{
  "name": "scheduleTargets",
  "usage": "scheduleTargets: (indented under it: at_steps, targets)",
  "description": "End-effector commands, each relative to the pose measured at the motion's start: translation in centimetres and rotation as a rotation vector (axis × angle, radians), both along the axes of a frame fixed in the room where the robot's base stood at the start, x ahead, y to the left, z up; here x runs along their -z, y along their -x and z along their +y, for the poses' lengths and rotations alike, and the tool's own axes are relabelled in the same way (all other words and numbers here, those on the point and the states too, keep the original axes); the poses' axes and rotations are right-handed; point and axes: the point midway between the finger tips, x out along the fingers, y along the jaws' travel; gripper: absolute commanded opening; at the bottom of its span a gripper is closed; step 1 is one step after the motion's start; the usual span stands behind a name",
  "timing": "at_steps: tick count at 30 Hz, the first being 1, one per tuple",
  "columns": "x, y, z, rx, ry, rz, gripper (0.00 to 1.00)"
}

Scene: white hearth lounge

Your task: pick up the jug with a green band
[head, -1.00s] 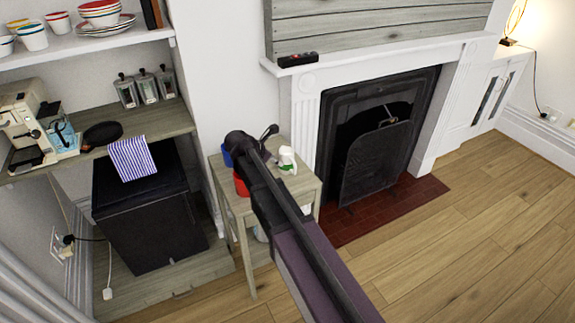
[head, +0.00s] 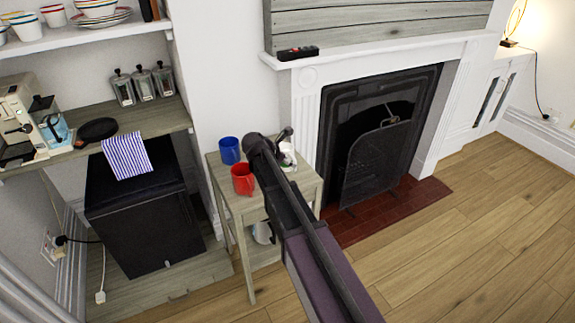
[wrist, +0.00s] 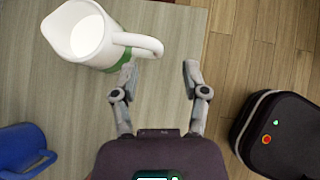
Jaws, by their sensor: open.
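The white jug with a green band (wrist: 88,38) stands upright on the small grey wooden table (head: 308,180). In the wrist view it is at the upper left, with its handle reaching right towards the fingertips. In the head view the jug (head: 289,158) is partly hidden by my arm. My gripper (wrist: 159,74) is open and empty, with the fingertips just below the handle's outer end in the wrist view. I cannot tell whether a finger touches the jug. In the head view my gripper (head: 286,133) is above the table.
A blue mug (head: 229,150) and a red mug (head: 243,180) stand on the table left of the jug. A pale vessel (head: 264,233) sits on the lower shelf, partly hidden. A fireplace (head: 378,150) is to the right. The wooden floor (head: 480,215) at right is clear.

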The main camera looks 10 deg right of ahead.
Motion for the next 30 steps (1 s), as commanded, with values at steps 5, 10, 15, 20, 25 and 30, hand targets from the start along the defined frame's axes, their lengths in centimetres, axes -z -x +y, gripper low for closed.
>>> scheduleTargets:
  at_steps: [5, 10, 15, 20, 25, 30]
  targets:
    - [0.2, -0.1, -0.2, -0.001, 0.000, 0.001, 0.58]
    - [0.2, -0.1, -0.2, 0.000, 0.000, 0.000, 0.58]
    - [0.3, -0.2, -0.3, 0.000, 0.000, 0.000, 0.58]
    - [1.0, -0.4, -0.6, 0.000, 0.000, 0.000, 0.58]
    - [2.2, -1.0, -1.3, -0.001, 0.000, -0.001, 0.58]
    - [3.4, -1.6, -2.1, -0.001, 0.000, -0.001, 0.58]
